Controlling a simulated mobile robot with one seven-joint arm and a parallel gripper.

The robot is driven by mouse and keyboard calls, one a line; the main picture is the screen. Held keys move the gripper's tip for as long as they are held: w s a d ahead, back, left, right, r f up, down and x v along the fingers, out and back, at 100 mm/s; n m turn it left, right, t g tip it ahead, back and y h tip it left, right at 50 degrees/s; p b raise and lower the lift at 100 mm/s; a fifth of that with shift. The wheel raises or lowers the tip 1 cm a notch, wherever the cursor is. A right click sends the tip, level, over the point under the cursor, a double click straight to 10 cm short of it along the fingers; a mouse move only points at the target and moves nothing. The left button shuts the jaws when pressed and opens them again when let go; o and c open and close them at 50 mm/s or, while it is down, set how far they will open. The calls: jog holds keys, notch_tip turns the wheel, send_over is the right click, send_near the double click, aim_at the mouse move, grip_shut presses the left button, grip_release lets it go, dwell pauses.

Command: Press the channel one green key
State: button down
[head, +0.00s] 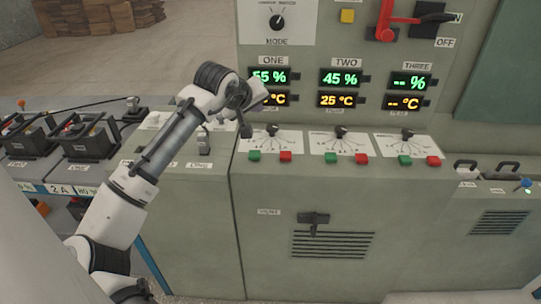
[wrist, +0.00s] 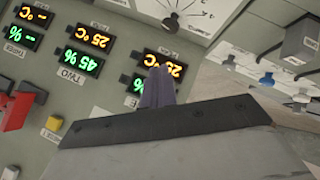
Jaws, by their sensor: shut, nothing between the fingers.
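The channel one green key (head: 254,156) is on the sloping front panel, left of the channel one red key (head: 285,157) and below the channel one dial (head: 272,131). In the wrist view my shut fingers (wrist: 158,86) stand in front of the channel one displays. A dial (wrist: 171,21) shows at the top of that view, but I see no green key there. My arm partly covers the ONE displays (head: 273,77).
Channel two's green key (head: 331,159) and channel three's green key (head: 405,161) sit to the right, each beside a red key. A red lever switch (head: 386,30) is upper right. A black vent handle (head: 314,218) juts out below. Batteries (head: 88,136) stand at left.

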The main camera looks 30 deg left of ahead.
jog(key=shift+s+a+f+n+g, duration=0.15)
jog(key=shift+s+f+n+g, duration=0.1)
jog(key=shift+s+f, duration=0.25)
jog(key=shift+s+a+f+n+g, duration=0.15)
jog(key=shift+s+f+g, duration=0.15)
jog(key=shift+f, duration=0.3)
jog(key=shift+f, duration=0.1)
jog(key=b, duration=0.5)
send_over(253, 156)
notch_tip(253, 156, down, 6)
jog(key=shift+a+f, duration=0.1)
jog(key=shift+f, duration=0.05)
jog(key=shift+w+f+b, duration=0.1)
jog(key=shift+f+b, duration=0.6)
jog(key=shift+f, duration=0.45)
jog(key=shift+f, duration=0.45)
